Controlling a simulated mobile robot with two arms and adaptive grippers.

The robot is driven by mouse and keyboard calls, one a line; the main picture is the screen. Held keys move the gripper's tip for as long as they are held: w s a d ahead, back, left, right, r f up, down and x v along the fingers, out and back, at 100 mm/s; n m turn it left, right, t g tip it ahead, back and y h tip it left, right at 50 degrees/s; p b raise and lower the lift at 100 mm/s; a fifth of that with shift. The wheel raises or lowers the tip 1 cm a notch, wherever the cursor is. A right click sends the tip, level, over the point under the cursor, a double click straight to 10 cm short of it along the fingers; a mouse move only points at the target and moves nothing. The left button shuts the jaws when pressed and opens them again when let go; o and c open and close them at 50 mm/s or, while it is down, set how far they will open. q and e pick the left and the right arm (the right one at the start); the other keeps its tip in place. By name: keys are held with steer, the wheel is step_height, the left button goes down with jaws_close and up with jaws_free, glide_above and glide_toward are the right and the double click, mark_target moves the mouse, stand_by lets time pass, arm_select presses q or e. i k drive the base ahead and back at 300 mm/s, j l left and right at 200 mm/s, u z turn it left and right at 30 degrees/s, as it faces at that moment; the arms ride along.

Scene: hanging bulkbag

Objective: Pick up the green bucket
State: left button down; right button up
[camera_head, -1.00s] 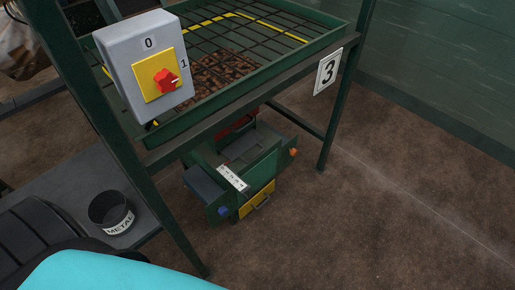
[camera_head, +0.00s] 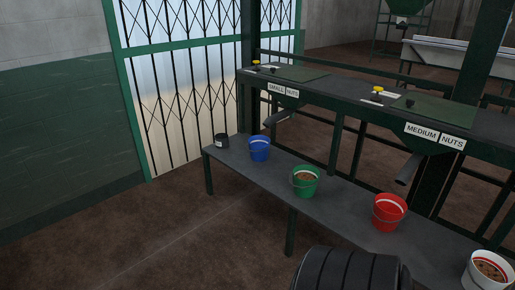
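The green bucket (camera_head: 304,185) stands upright on a long low grey bench, between a blue bucket on its left and a red bucket on its right. It has a white band, a thin handle and brown contents near its rim. Neither of my grippers is in the head view. A black ribbed part shows at the bottom edge, in front of the bench.
The bench (camera_head: 258,181) also holds a small dark pot (camera_head: 221,141), the blue bucket (camera_head: 259,150), the red bucket (camera_head: 388,214) and a white bucket (camera_head: 482,275). A counter labelled small nuts and medium nuts, with chutes (camera_head: 407,170), overhangs behind. The floor at left is clear.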

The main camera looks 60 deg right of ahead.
mark_target(306, 178)
steer(key=z, duration=2.4)
steer(key=u, duration=3.6)
steer(key=z, duration=3.6)
steer(key=i+j, duration=0.15)
